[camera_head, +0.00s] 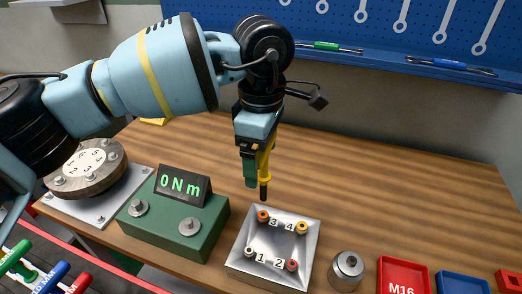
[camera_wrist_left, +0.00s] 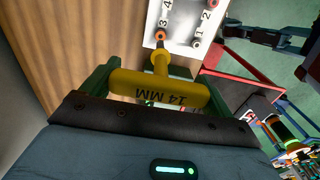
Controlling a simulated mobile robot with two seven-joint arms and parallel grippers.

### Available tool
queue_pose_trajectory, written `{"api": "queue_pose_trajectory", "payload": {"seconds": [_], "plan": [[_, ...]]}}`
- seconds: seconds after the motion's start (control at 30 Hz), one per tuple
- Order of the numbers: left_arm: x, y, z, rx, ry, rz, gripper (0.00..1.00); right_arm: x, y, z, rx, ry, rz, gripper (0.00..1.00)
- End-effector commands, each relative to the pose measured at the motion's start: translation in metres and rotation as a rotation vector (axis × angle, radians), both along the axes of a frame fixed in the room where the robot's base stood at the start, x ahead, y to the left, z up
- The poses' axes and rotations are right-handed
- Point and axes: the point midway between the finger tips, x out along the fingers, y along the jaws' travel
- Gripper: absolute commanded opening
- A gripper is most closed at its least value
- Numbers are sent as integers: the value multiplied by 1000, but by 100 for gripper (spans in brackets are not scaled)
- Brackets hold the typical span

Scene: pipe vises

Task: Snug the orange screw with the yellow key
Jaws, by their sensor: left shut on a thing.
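My left gripper (camera_head: 254,158) is shut on the yellow key (camera_head: 266,160), which hangs upright with its dark tip down. In the left wrist view the yellow key (camera_wrist_left: 160,88) is marked 14 MM and lies between the green fingers. In the head view the tip is above and behind the orange screw (camera_head: 263,216), beside number 3 on the metal block (camera_head: 271,240). A gap shows between them there. In the left wrist view the tip overlaps the orange screw (camera_wrist_left: 160,36), so contact cannot be told. My right gripper is not clearly visible.
The block also carries a yellowish-orange screw (camera_head: 302,227), a pale one (camera_head: 248,252) and a red one (camera_head: 292,265). A green box (camera_head: 172,222) reads 0 Nm to the left. A metal cylinder (camera_head: 346,268) and red tray (camera_head: 403,276) stand right. The wood behind is clear.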

Motion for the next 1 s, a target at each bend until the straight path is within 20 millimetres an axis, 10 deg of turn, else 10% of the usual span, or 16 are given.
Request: {"api": "queue_pose_trajectory", "payload": {"seconds": [0.4,1.0], "plan": [[0,1,-41,1,6,0,62,-7,0,-14,-2,22,2,46],[0,0,-45,1,3,1,62,-6,1,-15,0,21,-1,46]]}}
